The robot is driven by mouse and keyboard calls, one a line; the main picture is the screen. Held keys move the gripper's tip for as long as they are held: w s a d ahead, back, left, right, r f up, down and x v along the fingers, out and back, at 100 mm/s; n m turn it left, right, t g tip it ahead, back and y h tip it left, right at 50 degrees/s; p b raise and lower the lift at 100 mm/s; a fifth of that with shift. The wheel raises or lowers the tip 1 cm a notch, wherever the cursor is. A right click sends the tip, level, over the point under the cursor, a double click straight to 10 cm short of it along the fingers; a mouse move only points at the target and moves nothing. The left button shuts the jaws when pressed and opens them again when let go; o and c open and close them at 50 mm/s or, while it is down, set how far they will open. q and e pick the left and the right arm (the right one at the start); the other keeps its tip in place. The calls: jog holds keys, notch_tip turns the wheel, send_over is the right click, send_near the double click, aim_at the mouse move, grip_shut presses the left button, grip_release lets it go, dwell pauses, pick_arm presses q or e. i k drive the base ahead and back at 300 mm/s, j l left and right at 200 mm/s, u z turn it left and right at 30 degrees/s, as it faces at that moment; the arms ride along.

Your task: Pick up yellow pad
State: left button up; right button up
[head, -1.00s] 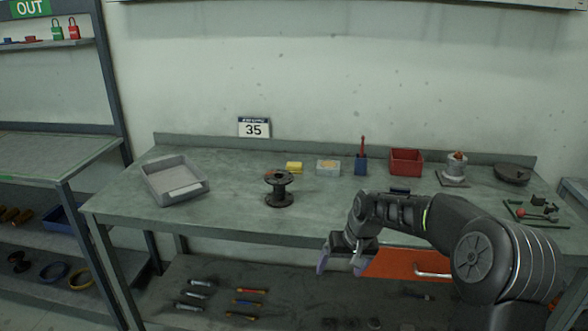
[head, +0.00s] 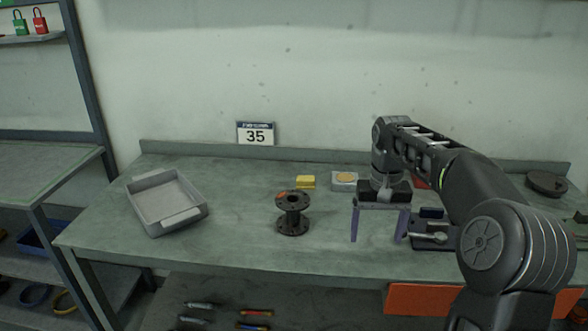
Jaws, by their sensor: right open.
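The yellow pad (head: 306,182) is a small yellow block lying on the workbench, towards its back and just behind the dark flanged spool. My right gripper (head: 378,226) is raised above the bench, to the right of the pad and nearer to me. Its two purple-grey fingers point down and are spread wide with nothing between them. The pad is apart from the gripper and in clear sight. My left gripper is not in view.
The dark spool (head: 292,214) stands in front of the pad. A grey tray (head: 166,203) lies at left, and a light box (head: 344,181) sits right of the pad. A dark vise-like tool (head: 433,232) is beside my right gripper. The bench (head: 240,235) is bare between tray and spool.

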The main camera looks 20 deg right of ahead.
aim_at(303, 181)
jog(key=i, duration=1.3)
